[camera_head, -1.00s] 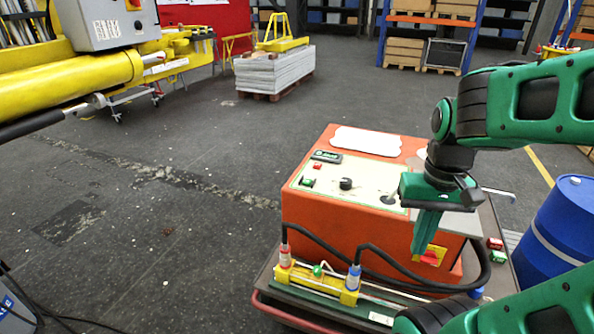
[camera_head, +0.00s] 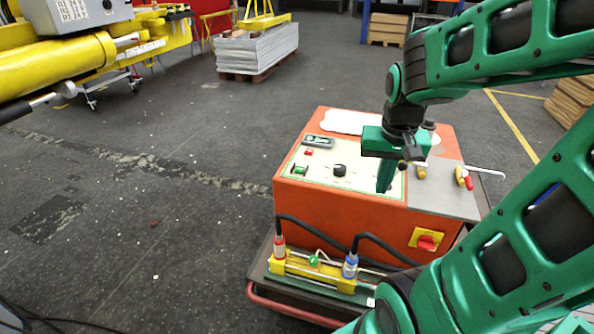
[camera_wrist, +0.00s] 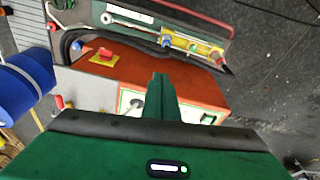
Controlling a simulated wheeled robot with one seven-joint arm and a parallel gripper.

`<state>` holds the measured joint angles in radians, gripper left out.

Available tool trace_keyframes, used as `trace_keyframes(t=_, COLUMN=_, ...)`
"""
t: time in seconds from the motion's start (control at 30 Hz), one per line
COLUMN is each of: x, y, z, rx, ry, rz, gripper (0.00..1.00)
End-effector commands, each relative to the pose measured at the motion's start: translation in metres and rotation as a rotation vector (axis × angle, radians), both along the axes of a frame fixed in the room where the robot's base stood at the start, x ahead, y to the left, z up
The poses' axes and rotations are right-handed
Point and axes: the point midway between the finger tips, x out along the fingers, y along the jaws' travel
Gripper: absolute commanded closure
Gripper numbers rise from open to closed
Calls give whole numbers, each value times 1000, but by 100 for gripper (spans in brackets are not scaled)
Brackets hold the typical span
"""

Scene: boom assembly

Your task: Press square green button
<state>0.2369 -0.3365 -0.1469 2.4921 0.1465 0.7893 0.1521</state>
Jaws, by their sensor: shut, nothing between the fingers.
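The square green button (camera_head: 299,169) sits at the left of the cream control panel (camera_head: 322,181) on top of the orange box (camera_head: 330,208). It also shows in the wrist view (camera_wrist: 208,117), to the right of my fingers. My gripper (camera_head: 383,189) points down, its fingers shut and empty, over the right part of the panel. It is to the right of the green button and the black knob (camera_head: 339,171), apart from the button. I cannot tell whether the fingertips touch the panel. In the wrist view the shut fingers (camera_wrist: 160,77) hide part of the box.
A small red button (camera_head: 309,152) lies just behind the green one. A red rotary switch (camera_head: 427,242) on a yellow plate is on the box's front. Black hoses (camera_head: 318,229) run to the yellow cylinder unit (camera_head: 313,269) in front. Open floor lies to the left.

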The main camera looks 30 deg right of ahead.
Motion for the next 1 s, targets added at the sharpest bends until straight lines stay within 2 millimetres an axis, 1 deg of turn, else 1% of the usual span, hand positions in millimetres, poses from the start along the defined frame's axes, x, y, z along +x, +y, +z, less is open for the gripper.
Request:
trace_keyframes(t=0.03, x=29, y=-6, z=-4, rx=-21, ry=-37, rz=-16, gripper=100)
trace_keyframes(t=0.07, x=46, y=-8, z=-6, rx=-32, ry=-65, rz=-27, gripper=100)
trace_keyframes(t=0.1, x=70, y=-11, z=-8, rx=-44, ry=-105, rz=-42, gripper=100)
trace_keyframes(t=0.13, x=87, y=-12, z=-10, rx=-51, ry=-135, rz=-53, gripper=100)
trace_keyframes(t=0.23, x=144, y=-13, z=-18, rx=-57, ry=-239, rz=-86, gripper=100)
trace_keyframes(t=0.27, x=161, y=-13, z=-21, rx=-56, ry=-271, rz=-95, gripper=100)
trace_keyframes(t=0.3, x=184, y=-11, z=-25, rx=-50, ry=-315, rz=-109, gripper=100)
trace_keyframes(t=0.37, x=217, y=-6, z=-32, rx=-34, ry=-378, rz=-128, gripper=100)
trace_keyframes(t=0.4, x=237, y=-4, z=-36, rx=-21, ry=-420, rz=-142, gripper=100)
trace_keyframes(t=0.5, x=282, y=6, z=-45, rx=21, ry=-515, rz=-175, gripper=100)
trace_keyframes(t=0.6, x=315, y=16, z=-52, rx=63, ry=-590, rz=-203, gripper=100)
trace_keyframes(t=0.7, x=337, y=22, z=-57, rx=96, ry=-641, rz=-224, gripper=100)
trace_keyframes(t=0.83, x=350, y=28, z=-59, rx=120, ry=-674, rz=-238, gripper=100)
trace_keyframes(t=1.0, x=352, y=29, z=-59, rx=123, ry=-681, rz=-240, gripper=100)
